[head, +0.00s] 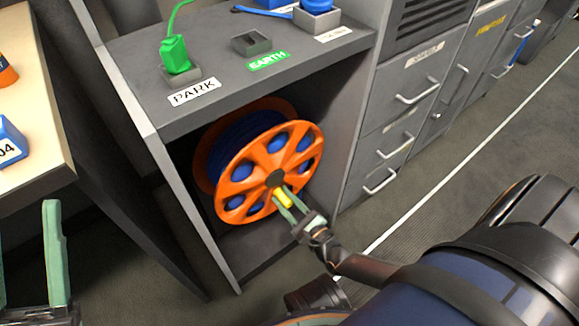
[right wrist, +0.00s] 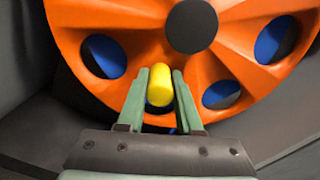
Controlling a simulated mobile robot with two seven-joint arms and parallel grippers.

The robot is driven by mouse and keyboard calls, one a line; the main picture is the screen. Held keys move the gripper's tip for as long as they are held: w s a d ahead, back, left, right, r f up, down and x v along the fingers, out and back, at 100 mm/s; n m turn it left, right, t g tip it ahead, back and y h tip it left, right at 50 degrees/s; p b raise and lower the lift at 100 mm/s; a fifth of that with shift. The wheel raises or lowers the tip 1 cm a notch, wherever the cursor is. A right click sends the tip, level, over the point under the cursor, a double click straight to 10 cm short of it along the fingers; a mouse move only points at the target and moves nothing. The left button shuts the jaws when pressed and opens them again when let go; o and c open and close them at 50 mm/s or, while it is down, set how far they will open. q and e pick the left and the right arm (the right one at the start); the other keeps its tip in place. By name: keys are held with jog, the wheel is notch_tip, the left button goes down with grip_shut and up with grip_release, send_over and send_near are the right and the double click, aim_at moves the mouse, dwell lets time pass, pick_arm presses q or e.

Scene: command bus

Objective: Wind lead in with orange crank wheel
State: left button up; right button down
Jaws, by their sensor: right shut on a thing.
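The orange crank wheel (head: 236,186) stands upright in the open bay of the grey cabinet, and its face fills much of the right wrist view (right wrist: 120,25). Blue lead (head: 240,133) is wound on the drum behind it and shows through the wheel's holes. A yellow crank handle (head: 284,198) sticks out from the wheel below its dark hub (head: 275,179). My right gripper (head: 285,200) is shut on the yellow handle (right wrist: 160,82), with one finger on each side. My left gripper (head: 52,255) is only partly in view at the lower left, and its opening cannot be judged.
A green plug (head: 175,54) stands in the PARK socket on the cabinet top (head: 130,50), beside an empty EARTH socket (head: 251,41). Drawers with handles (head: 395,130) stand to the right. A pale table (head: 35,100) is at the left. Bay walls surround the wheel closely.

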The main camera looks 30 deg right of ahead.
jog(key=shift+s+a+m, duration=0.1)
jog(key=shift+a+m, duration=0.65)
jog(key=shift+m, duration=0.65)
jog(key=c, duration=0.6)
grip_release()
